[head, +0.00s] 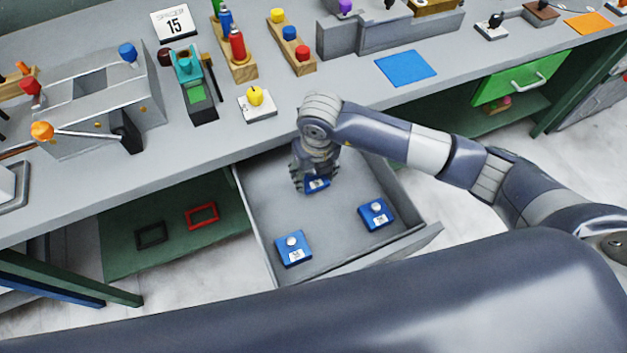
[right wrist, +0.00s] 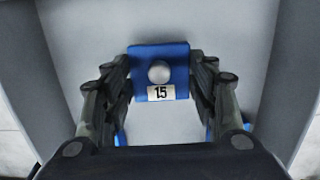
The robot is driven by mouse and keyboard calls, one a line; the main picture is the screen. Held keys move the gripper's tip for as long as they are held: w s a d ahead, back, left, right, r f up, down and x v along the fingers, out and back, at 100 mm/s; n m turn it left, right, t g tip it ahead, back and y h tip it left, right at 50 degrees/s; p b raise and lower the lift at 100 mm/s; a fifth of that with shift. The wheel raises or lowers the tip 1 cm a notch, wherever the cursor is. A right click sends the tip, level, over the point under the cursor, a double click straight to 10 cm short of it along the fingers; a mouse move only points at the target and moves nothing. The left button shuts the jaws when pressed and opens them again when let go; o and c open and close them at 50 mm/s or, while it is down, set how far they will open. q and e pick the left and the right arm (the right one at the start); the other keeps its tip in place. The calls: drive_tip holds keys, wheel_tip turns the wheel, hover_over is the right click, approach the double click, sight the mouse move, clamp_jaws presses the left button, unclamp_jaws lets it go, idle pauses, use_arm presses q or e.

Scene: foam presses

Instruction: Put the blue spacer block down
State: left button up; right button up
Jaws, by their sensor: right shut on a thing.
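The blue spacer block (head: 317,186) with a round silver knob is in my right gripper (head: 311,184), in the back part of the open drawer (head: 261,196). In the right wrist view the block (right wrist: 160,54) sits between the two fingers (right wrist: 160,82), and its label reads 15. The right gripper is shut on it. I cannot tell whether the block touches the drawer floor. Two similar blue blocks, one at the front left (head: 293,250) and one at the right (head: 376,214), stand apart in the drawer. My left gripper is not in view.
A card reading SPACER 15 (head: 174,24) stands on the grey bench (head: 330,85). A flat blue square (head: 405,68) lies bare on the bench. The bench edge overhangs the drawer's back. A yellow-knobbed block (head: 256,104) and a small press (head: 193,85) stand near that edge.

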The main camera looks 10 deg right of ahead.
sight(313, 171)
wheel_tip(313, 171, up, 6)
drive_tip(key=shift+f, duration=0.15)
drive_tip(key=n, duration=0.1)
drive_tip(key=d+r+n, duration=0.1)
drive_tip(key=n, duration=0.2)
drive_tip(key=shift+s+d+r+y, duration=0.15)
drive_tip(key=shift+s+d+y, duration=0.05)
drive_tip(key=shift+s+y, duration=0.1)
drive_tip(key=n, duration=0.1)
drive_tip(key=d+r+n, duration=0.1)
drive_tip(key=n, duration=0.1)
drive_tip(key=shift+s+n, duration=0.3)
drive_tip(key=shift+s, duration=0.05)
drive_tip(key=s+d+r+n+g, duration=0.1)
drive_tip(key=s+d+r+n, duration=0.2)
drive_tip(key=n, duration=1)
drive_tip(key=s+d+r+n+g, duration=0.1)
drive_tip(key=s+d+r+n, duration=0.3)
drive_tip(key=n, duration=0.9)
drive_tip(key=shift+s+d+r+g+h, duration=0.15)
drive_tip(key=shift+r+g+h, duration=0.25)
drive_tip(key=shift+r, duration=0.35)
